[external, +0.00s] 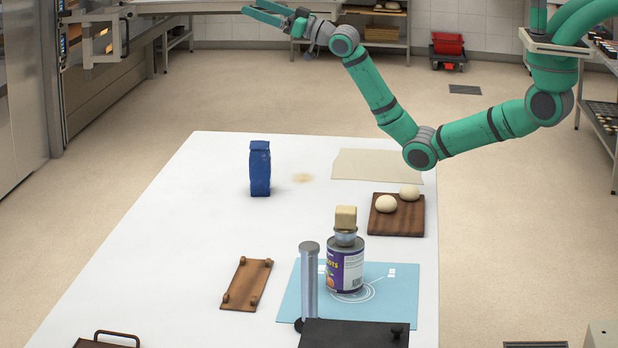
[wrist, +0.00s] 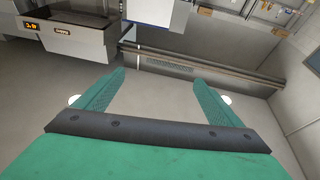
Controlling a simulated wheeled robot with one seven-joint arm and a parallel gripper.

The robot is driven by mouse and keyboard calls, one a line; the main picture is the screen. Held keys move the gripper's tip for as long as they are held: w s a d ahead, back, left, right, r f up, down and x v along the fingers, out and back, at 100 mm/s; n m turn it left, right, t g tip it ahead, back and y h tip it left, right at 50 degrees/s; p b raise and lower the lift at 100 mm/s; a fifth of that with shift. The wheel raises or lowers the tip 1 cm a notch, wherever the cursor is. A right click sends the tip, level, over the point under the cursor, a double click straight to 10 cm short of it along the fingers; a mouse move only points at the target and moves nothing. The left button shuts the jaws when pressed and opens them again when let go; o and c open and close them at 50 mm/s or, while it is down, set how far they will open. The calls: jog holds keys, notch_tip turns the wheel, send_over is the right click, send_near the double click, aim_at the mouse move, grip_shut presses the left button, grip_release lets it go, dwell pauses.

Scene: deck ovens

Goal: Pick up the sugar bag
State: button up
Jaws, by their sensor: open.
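A blue upright bag, which I take as the sugar bag (external: 260,169), stands on the white table (external: 215,160) towards its far left part. My gripper (external: 262,13) is up at the top of the external view, above and beyond the far edge of the table, well apart from the bag. In the wrist view my gripper (wrist: 160,97) has its two green fingers spread wide with nothing between them. The wrist view looks towards ovens and floor; the bag is not in it.
A wooden board (external: 396,227) with two dough balls, a can (external: 345,268) with a block on top, a blue mat (external: 405,285), a steel post (external: 309,285) and a small wooden rack (external: 247,284) occupy the nearer table. Beige paper (external: 377,165) lies right of the bag. Space around the bag is clear.

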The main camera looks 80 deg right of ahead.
jog(key=s+d+f+m+g+h, duration=0.1)
jog(key=s+d+f, duration=0.2)
jog(key=d+f, duration=0.5)
jog(key=n+g+y, duration=0.4)
jog(key=g+y, duration=0.1)
jog(key=g, duration=0.2)
send_near(260, 162)
jog(key=w+d+f, duration=0.3)
jog(key=w+d, duration=0.1)
jog(key=w, duration=0.1)
jog(key=shift+a+x, duration=0.15)
jog(key=shift+x, duration=1.25)
jog(key=shift+a+x, duration=0.1)
jog(key=shift+x, duration=1.3)
